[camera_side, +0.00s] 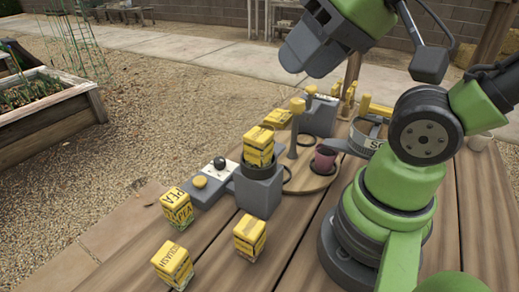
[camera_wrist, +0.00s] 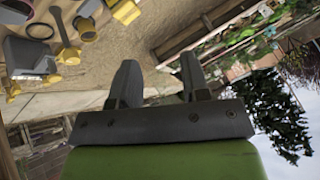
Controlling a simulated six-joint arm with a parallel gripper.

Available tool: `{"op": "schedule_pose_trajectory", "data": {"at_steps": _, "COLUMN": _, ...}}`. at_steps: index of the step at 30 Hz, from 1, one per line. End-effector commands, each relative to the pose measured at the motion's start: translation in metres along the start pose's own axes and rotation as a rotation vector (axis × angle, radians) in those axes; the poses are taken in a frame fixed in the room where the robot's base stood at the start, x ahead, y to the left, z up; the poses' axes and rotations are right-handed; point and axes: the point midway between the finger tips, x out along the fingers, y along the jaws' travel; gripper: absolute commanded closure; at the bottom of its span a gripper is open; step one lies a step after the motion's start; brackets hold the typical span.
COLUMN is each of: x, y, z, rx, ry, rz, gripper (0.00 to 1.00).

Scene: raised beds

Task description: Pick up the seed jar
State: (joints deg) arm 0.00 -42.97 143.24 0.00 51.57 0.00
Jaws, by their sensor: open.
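Several yellow, box-shaped containers with printed labels stand on the wooden table; I cannot tell which one is the seed jar. One reads PEA (camera_side: 177,206), one reads SQUASH (camera_side: 172,264), and a third yellow container (camera_side: 249,236) stands to their right. Another yellow container (camera_side: 259,142) sits in the top of a grey holder (camera_side: 259,190). My gripper (camera_side: 303,62) is raised above the far side of the table, apart from all of these. In the wrist view my gripper (camera_wrist: 160,78) has its two fingers spread, with nothing between them.
A round wooden board (camera_side: 312,182) carries a dark reddish pot (camera_side: 325,160). A grey block with knobs (camera_side: 209,182) lies left of the holder. A grey pan-like vessel (camera_side: 366,135) stands near my arm. A raised bed (camera_side: 50,125) is beyond the table at left.

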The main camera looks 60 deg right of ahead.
Motion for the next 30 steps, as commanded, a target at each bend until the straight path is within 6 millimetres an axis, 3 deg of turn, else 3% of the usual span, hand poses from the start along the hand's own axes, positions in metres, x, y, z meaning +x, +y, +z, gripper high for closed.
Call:
{"op": "schedule_pose_trajectory", "data": {"at_steps": 3, "x": 0.0, "y": 0.0, "z": 0.0, "rx": 0.0, "ry": 0.0, "rz": 0.0, "gripper": 0.57}}
{"op": "schedule_pose_trajectory", "data": {"at_steps": 7, "x": 0.0, "y": 0.0, "z": 0.0, "rx": 0.0, "ry": 0.0, "rz": 0.0, "gripper": 0.28}}
{"op": "schedule_pose_trajectory", "data": {"at_steps": 19, "x": 0.005, "y": 0.0, "z": -0.002, "rx": 0.068, "ry": -0.05, "rz": 0.034, "gripper": 0.27}}
{"op": "schedule_pose_trajectory", "data": {"at_steps": 25, "x": 0.034, "y": 0.002, "z": -0.011, "rx": 0.384, "ry": -0.198, "rz": 0.259, "gripper": 0.27}}
{"op": "schedule_pose_trajectory", "data": {"at_steps": 30, "x": 0.069, "y": 0.003, "z": -0.018, "rx": 0.679, "ry": -0.183, "rz": 0.553, "gripper": 0.27}}
